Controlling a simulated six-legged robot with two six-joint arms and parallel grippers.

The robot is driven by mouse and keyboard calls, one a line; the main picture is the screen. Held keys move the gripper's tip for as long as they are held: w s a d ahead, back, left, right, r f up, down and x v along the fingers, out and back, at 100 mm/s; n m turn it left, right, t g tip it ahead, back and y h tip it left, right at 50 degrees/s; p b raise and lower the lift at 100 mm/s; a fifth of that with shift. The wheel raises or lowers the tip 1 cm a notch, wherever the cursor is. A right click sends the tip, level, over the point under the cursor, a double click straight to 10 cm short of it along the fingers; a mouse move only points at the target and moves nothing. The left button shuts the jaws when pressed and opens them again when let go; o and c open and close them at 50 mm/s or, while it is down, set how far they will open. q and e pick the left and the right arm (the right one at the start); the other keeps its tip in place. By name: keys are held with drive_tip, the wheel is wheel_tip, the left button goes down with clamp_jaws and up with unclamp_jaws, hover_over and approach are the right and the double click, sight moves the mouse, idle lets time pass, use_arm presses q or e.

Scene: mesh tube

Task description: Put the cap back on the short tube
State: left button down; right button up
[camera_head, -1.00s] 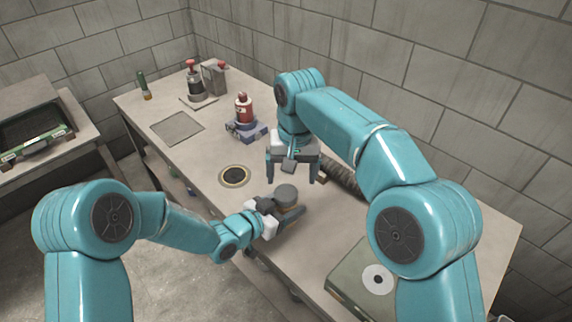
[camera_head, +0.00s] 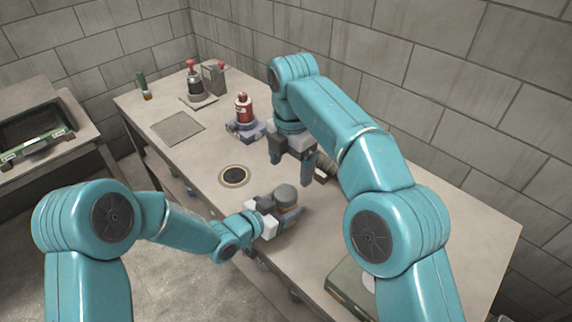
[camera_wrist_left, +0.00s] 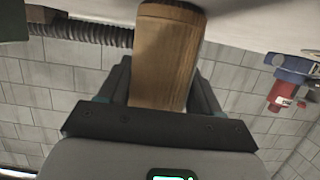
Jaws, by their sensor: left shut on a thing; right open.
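The short tube (camera_head: 288,213) is brown and stands roughly upright over the near side of the bench. My left gripper (camera_head: 272,213) is shut on it from the left. A grey round cap (camera_head: 285,193) shows at the tube's top end; I cannot tell how firmly it is seated. In the left wrist view, the brown tube (camera_wrist_left: 165,60) lies between the fingers of my left gripper (camera_wrist_left: 160,85); its cap end is hidden there. My right gripper (camera_head: 291,168) is open and empty, behind and above the cap, apart from it.
A dark ribbed hose (camera_wrist_left: 85,32) lies behind, partly hidden by my right arm. A round dark-centred disc (camera_head: 234,176) is set in the bench left of the tube. A red bottle (camera_head: 244,108) on a blue base stands further back. A green-grey box (camera_head: 345,283) sits at front right.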

sight(286, 192)
drive_tip(key=shift+w+a+f, duration=0.1)
drive_tip(key=shift+a+f, duration=0.3)
drive_tip(key=shift+a, duration=0.15)
wheel_tip(286, 192, down, 8)
drive_tip(key=shift+f, duration=0.1)
idle(0.3)
drive_tip(key=c, duration=1.1)
drive_tip(key=m, duration=0.5)
drive_tip(key=shift+c, duration=0.2)
drive_tip(key=m, duration=0.4)
drive_tip(key=shift+m, duration=0.4)
